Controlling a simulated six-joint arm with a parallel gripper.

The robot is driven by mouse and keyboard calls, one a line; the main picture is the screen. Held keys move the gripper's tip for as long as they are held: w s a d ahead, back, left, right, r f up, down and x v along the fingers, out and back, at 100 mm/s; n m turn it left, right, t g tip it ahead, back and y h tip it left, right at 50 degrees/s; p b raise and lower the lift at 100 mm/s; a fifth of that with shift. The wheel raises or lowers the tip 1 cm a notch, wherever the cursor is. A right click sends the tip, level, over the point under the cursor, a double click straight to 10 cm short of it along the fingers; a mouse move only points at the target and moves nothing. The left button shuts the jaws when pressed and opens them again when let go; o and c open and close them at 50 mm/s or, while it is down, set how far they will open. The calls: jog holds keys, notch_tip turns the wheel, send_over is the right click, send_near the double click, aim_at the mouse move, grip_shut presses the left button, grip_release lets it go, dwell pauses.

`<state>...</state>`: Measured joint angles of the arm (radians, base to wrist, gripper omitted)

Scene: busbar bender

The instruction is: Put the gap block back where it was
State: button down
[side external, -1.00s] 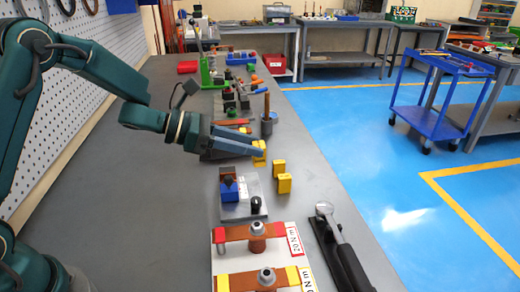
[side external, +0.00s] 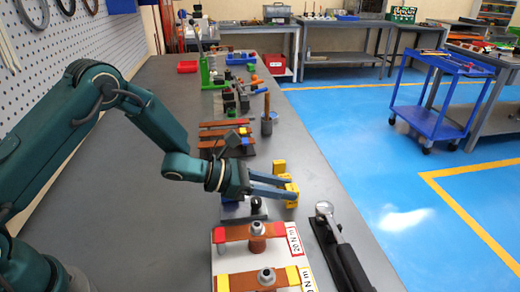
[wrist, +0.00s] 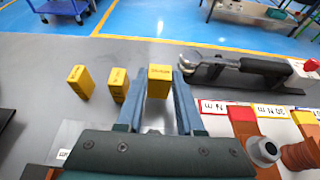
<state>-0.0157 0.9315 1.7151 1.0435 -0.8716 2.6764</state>
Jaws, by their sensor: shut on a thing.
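My gripper (side external: 293,188) is shut on a yellow gap block (side external: 291,202). In the wrist view the held gap block (wrist: 159,83) sits between both fingers of my gripper (wrist: 160,72), with a label on its top. Two other yellow blocks stand upright beside it: the left block (wrist: 80,82) and the middle block (wrist: 118,85). The three form a rough row, with the held block at the end nearest the wrench. In the side view the far block (side external: 279,166) shows, and my fingers partly hide the others. I cannot tell whether the held block touches the bench.
A black-handled wrench (side external: 338,245) lies on the right, also in the wrist view (wrist: 240,66). A white board (side external: 304,268) with copper bars and bolts is at the front. A grey plate with a black knob (side external: 256,202) is partly behind my gripper. The bench's right edge is near.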

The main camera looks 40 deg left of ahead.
jog(key=shift+f, duration=0.6)
jog(key=c, duration=0.5)
grip_release()
jog(key=shift+f, duration=0.1)
jog(key=shift+c, duration=0.2)
